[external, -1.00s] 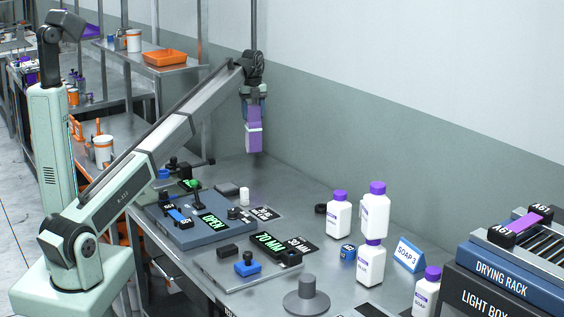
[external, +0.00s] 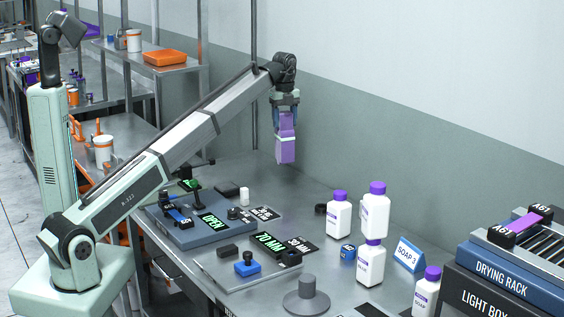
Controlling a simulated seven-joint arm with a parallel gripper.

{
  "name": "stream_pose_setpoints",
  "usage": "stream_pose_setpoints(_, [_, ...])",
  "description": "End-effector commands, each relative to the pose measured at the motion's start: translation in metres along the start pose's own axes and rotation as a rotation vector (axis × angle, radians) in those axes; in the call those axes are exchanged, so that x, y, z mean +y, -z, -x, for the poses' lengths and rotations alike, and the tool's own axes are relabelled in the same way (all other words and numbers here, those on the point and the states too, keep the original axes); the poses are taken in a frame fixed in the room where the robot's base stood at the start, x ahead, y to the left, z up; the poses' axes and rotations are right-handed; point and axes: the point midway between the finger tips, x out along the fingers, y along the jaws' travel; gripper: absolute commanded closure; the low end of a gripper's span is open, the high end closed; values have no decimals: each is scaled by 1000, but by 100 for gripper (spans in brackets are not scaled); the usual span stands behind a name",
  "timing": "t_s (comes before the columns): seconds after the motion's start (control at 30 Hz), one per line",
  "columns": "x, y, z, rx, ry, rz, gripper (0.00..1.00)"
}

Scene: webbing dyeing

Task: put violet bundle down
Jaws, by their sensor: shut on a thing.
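My gripper (external: 286,112) is shut on the violet bundle (external: 286,149), a tall purple block with a pale band around it. The bundle hangs upright below the fingers, in the air over the back part of the metal table (external: 330,279), left of the soap bottles. Nothing touches its lower end in this view. How far it is above the table is hard to tell.
White bottles with purple caps (external: 372,265) stand at centre right by a SOAP 3 sign (external: 409,255). A drying rack (external: 520,240) on a light box is at the right. Control panels (external: 190,228) lie at the left. The wall is behind.

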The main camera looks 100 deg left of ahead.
Motion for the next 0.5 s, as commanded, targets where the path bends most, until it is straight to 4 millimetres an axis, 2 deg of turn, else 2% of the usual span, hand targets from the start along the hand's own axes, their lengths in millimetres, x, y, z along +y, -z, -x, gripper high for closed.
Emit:
stream_pose_setpoints(0.23, [3, 1, 0, 3, -6, 186, 97])
stream_pose_setpoints(0.37, [3, 1, -2, 3, -7, 229, 97])
stream_pose_setpoints(0.5, [4, 1, -14, 3, -7, 239, 97])
